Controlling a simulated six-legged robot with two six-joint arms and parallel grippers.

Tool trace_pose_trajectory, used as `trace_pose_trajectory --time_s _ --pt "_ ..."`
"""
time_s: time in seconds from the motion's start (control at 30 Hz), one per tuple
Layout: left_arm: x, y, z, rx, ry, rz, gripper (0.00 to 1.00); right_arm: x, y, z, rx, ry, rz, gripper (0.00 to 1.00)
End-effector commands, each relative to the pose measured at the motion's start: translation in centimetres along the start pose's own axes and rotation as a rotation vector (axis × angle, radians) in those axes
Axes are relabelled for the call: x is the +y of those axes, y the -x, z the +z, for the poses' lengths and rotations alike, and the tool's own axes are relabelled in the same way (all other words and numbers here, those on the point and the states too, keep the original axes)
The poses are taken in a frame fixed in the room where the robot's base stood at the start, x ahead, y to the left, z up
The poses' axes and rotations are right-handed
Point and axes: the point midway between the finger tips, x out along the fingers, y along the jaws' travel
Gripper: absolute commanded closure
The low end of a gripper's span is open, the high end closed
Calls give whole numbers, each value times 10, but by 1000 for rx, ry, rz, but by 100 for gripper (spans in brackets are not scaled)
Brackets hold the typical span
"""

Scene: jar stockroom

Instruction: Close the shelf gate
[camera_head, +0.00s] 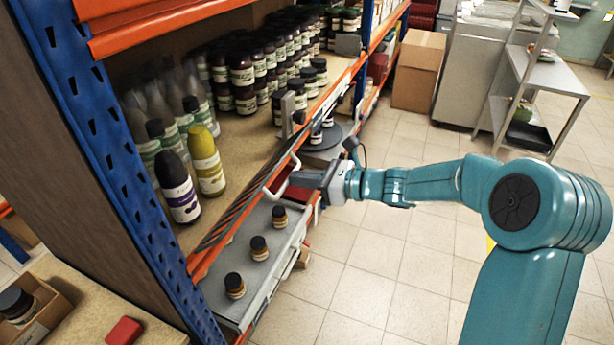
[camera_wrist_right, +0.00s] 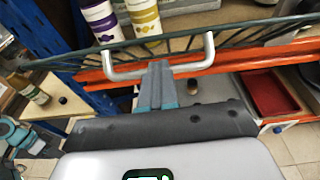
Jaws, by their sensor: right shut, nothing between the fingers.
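The shelf gate (camera_head: 240,198) is a dark wire-mesh strip running along the orange front beam of the shelf. It also crosses the top of the right wrist view (camera_wrist_right: 240,38). Its pale U-shaped handle (camera_head: 268,190) sticks out toward the aisle and shows in the right wrist view (camera_wrist_right: 208,52). My right gripper (camera_head: 293,180) is shut and empty beside the handle. In the right wrist view its fingertips (camera_wrist_right: 157,66) overlap the handle's bar; I cannot tell whether they touch it. My left gripper is not in view.
Behind the gate stand a purple-labelled bottle (camera_head: 178,187), a yellow bottle (camera_head: 207,160) and many dark jars (camera_head: 243,70). Below, a grey tray (camera_head: 262,275) holds small jars (camera_head: 259,248). The tiled aisle (camera_head: 380,270) is open. A cardboard box (camera_head: 417,70) stands farther back.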

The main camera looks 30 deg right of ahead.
Motion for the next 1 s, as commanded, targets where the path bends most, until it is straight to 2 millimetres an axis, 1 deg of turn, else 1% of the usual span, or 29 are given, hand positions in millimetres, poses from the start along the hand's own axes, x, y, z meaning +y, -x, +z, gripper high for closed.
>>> trace_pose_trajectory --time_s 0.03,0.1,0.3,0.5,0.7,1.0 --pt "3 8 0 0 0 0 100 1 -3 12 -1 0 3 100" --pt "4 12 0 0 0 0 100 1 -7 20 -2 0 1 100" --pt "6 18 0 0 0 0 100 2 -23 45 -4 1 2 100" --pt "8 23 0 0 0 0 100 3 -40 64 -4 -1 2 100" --pt "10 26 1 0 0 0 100 3 -54 77 -4 -1 2 100" --pt "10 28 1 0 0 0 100 2 -65 85 -4 -1 1 100"
